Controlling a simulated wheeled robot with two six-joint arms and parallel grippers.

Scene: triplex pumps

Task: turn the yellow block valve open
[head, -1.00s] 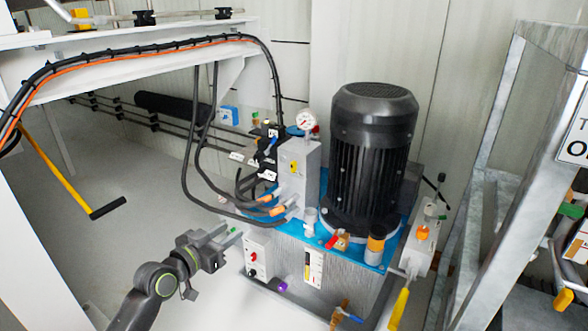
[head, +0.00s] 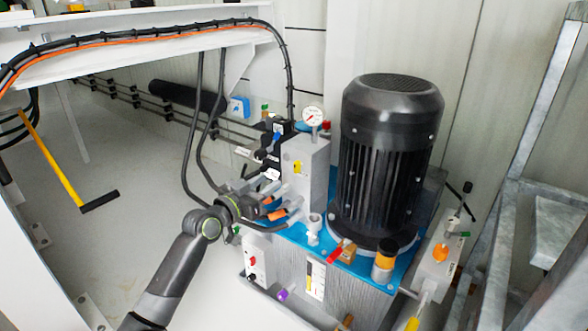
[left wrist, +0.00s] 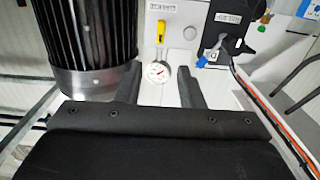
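The yellow block valve (head: 297,167) is a small yellow handle on the front of the light grey block (head: 312,160) beside the black motor. In the left wrist view the yellow handle (left wrist: 161,32) lies upright in the picture, under a small label. My left gripper (head: 262,194) is in front of and below the block, near the hoses. In the wrist view its two fingers (left wrist: 158,82) are apart with nothing gripped between them. The yellow handle is beyond the fingertips, apart from them. My right gripper is not in view.
A pressure gauge (head: 312,117) tops the block; a gauge (left wrist: 158,71) also shows between the fingers. The motor (head: 385,150) stands right of the block. Black hoses (head: 190,140) with orange fittings (head: 276,214) run close to my gripper. Open floor (head: 110,230) lies left.

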